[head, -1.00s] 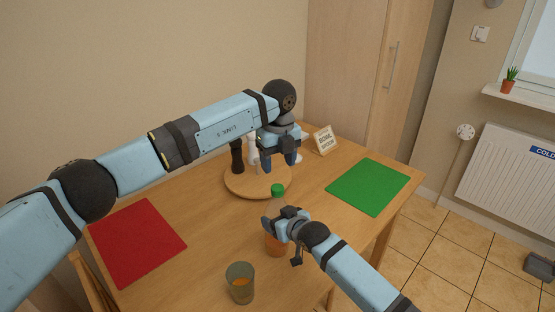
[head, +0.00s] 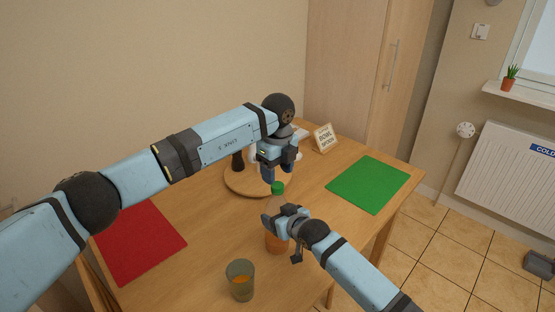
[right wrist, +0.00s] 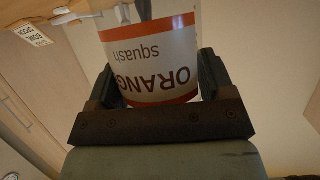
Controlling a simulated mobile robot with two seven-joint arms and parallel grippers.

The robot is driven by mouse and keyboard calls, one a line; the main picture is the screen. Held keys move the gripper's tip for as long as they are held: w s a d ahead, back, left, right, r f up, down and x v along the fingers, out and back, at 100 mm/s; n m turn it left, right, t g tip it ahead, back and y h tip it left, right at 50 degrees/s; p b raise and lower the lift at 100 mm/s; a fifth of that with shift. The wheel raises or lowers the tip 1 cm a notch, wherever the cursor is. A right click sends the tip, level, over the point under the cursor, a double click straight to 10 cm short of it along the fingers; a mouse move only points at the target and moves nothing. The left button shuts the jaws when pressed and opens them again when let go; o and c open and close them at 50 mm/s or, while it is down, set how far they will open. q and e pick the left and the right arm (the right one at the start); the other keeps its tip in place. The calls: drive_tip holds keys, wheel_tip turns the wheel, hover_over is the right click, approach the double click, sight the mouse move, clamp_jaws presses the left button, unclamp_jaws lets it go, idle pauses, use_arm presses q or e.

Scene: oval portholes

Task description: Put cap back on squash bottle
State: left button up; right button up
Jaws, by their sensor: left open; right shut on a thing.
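The squash bottle (head: 277,243) stands upright near the table's front, with orange liquid low in it. Its label reads "ORANGE squash" upside down in the right wrist view (right wrist: 150,55). The green cap (head: 278,188) shows at the top of the bottle's neck; I cannot tell how firmly it sits. My right gripper (head: 277,222) is shut around the bottle's body, with a finger on each side in the right wrist view. My left gripper (head: 279,174) is open and empty, fingers pointing down, just above the cap and close to it.
A glass (head: 240,283) with orange drink stands at the front. A round wooden board (head: 238,183) with dark and white items is behind my left gripper. A red mat (head: 140,245) lies left, a green mat (head: 368,185) right, and a small sign (head: 323,138) at the back.

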sight(278, 185)
use_arm(q)
drive_tip(key=shift+f, duration=2.1)
drive_tip(key=c, duration=1)
